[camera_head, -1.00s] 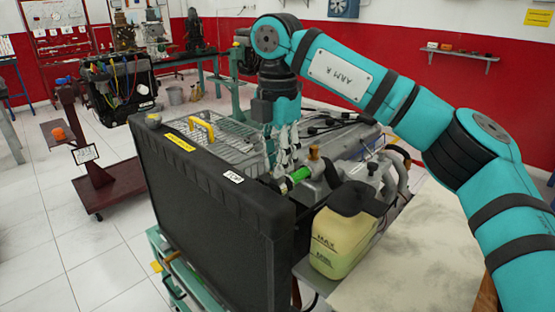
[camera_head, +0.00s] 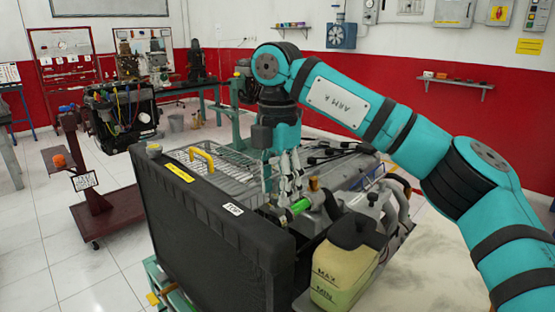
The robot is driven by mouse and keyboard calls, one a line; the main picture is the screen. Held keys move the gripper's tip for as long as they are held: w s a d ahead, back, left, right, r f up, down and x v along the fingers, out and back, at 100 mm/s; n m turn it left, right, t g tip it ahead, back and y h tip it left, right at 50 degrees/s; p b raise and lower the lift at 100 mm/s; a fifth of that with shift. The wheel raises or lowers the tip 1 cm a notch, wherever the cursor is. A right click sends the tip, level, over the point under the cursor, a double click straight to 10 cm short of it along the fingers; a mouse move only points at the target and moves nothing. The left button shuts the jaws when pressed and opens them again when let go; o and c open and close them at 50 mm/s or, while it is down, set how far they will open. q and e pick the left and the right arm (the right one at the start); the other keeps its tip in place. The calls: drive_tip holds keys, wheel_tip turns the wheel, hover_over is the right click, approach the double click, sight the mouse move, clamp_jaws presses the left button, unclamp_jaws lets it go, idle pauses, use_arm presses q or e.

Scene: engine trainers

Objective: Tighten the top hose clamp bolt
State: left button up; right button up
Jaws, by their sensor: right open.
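The engine trainer carries a black radiator (camera_head: 215,240) at its front. Behind its top edge a short hose with a bright green section (camera_head: 300,207) and a brass-coloured fitting (camera_head: 314,184) shows. The hose clamp bolt is too small to make out or is hidden by the fingers. My right gripper (camera_head: 283,195) points down from above, its grey fingers apart, close behind the radiator's top edge and just left of the green section. I cannot tell whether it touches anything. My left gripper is not in view.
A coolant bottle (camera_head: 343,262) with a black cap stands right of the radiator. A yellow handle (camera_head: 202,157) and a wire grille lie behind the radiator. A dark red stand (camera_head: 100,205) is at the left. Clear floor lies between it and the trainer.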

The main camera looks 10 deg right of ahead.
wheel_tip(320, 180, up, 11)
idle(0.3)
drive_tip(key=shift+f, duration=0.1)
